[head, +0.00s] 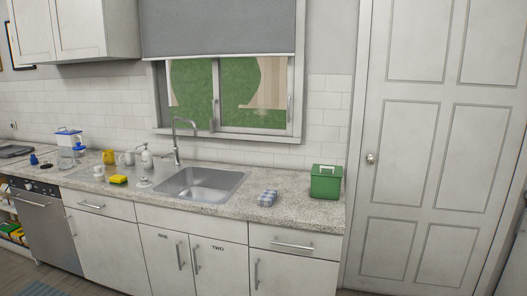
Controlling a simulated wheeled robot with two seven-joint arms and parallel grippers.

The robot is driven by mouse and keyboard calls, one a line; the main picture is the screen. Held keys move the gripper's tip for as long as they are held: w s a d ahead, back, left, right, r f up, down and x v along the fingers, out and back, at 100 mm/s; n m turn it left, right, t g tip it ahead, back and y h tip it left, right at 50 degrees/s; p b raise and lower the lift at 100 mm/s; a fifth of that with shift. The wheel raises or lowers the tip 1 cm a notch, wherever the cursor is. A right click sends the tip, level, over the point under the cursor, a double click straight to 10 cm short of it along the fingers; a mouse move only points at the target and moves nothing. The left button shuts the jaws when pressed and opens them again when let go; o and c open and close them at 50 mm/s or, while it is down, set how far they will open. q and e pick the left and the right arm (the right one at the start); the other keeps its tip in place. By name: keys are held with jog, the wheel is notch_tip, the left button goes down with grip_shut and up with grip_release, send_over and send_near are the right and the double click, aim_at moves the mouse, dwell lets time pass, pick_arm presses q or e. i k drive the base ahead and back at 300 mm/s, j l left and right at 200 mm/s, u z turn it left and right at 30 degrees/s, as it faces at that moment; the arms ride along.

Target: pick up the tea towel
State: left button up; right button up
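A folded tea towel (267,197) with a blue-grey and white check lies on the speckled countertop (297,205). It is to the right of the sink and left of a green box. Nothing touches it. Neither of my grippers shows in the head view.
The metal sink (203,186) and its tap (177,142) are left of the towel. The green box (326,181) stands near the counter's right end. A yellow sponge (118,179), a soap bottle (146,158) and mugs stand further left. A white door (440,140) is at right.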

aim_at(266, 199)
jog(key=u, duration=0.2)
jog(key=i+l+u, duration=0.1)
jog(key=l+u, duration=0.2)
jog(key=u, duration=0.15)
jog(key=i+l+u, duration=0.1)
jog(key=l+u, duration=0.55)
jog(key=u, duration=0.2)
jog(key=l+u, duration=0.45)
jog(key=k+j, duration=0.05)
jog(key=j, duration=0.05)
